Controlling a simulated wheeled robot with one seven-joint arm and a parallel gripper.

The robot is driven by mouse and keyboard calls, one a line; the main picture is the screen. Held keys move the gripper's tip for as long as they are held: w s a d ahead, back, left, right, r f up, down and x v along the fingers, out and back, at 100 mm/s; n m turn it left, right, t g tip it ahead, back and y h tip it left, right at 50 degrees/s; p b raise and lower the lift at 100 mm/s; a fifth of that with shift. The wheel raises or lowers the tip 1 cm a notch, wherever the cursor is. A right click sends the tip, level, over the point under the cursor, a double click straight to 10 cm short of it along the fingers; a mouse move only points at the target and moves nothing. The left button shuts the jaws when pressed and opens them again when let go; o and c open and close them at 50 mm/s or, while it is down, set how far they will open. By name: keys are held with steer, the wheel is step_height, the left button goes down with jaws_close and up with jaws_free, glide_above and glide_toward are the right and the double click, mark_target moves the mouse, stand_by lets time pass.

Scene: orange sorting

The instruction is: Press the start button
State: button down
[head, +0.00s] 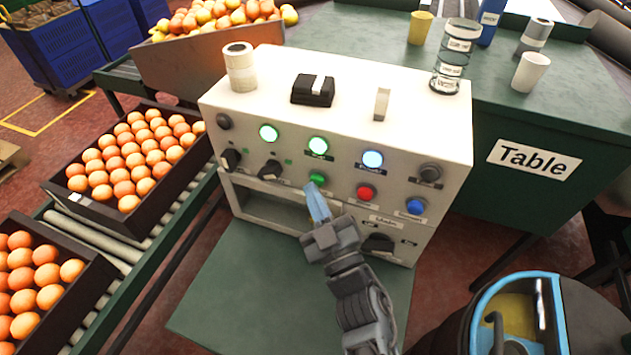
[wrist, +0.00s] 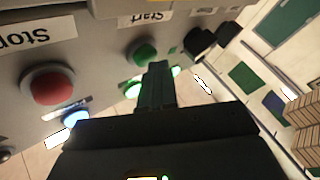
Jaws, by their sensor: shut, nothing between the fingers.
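The green start button (head: 317,179) is on the front of a white control box (head: 285,100). In the wrist view the start button (wrist: 141,51) is beside an upside-down "Start" label (wrist: 146,18). My gripper (head: 314,190) is shut and empty, with its tips right at the green button's lower edge in the head view. In the wrist view my gripper's tips (wrist: 158,67) overlap the edge of the green button. I cannot tell whether they touch it.
A red stop button (head: 366,192) and a blue button (head: 416,206) are to the right. Black knobs (head: 271,170) are to the left. Crates of oranges (head: 127,160) are at left; a green table (head: 535,110) is at right.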

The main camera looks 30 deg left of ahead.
steer(key=shift+s+d, duration=0.2)
steer(key=shift+s, duration=0.5)
steer(key=s, duration=0.2)
steer(key=s+d, duration=0.1)
steer(key=s, duration=0.2)
steer(key=shift+d, duration=0.1)
stand_by(0.8)
steer(key=s+d+f+m+t+h, duration=0.1)
steer(key=s+d+m+t+h, duration=0.15)
steer(key=d, duration=0.65)
steer(key=s+d+f+m+t+h, duration=0.1)
steer(key=s+d+f+m+h, duration=0.15)
steer(key=d, duration=0.55)
steer(key=s+d+m+t+h, duration=0.1)
steer(key=s+d+m+h, duration=0.25)
steer(key=d, duration=0.55)
steer(key=s+d+r+m+h, duration=0.4)
steer(key=s+d+r, duration=0.1)
steer(key=s+d, duration=0.3)
steer(key=s+d+r+m+g+h, duration=0.1)
steer(key=s+d+r+m+h, duration=0.3)
steer(key=s, duration=0.6)
steer(key=d+r+h, duration=0.1)
steer(key=d+r, duration=0.1)
steer(key=d, duration=0.1)
steer(key=shift+d+r, duration=0.2)
steer(key=shift+d, duration=0.15)
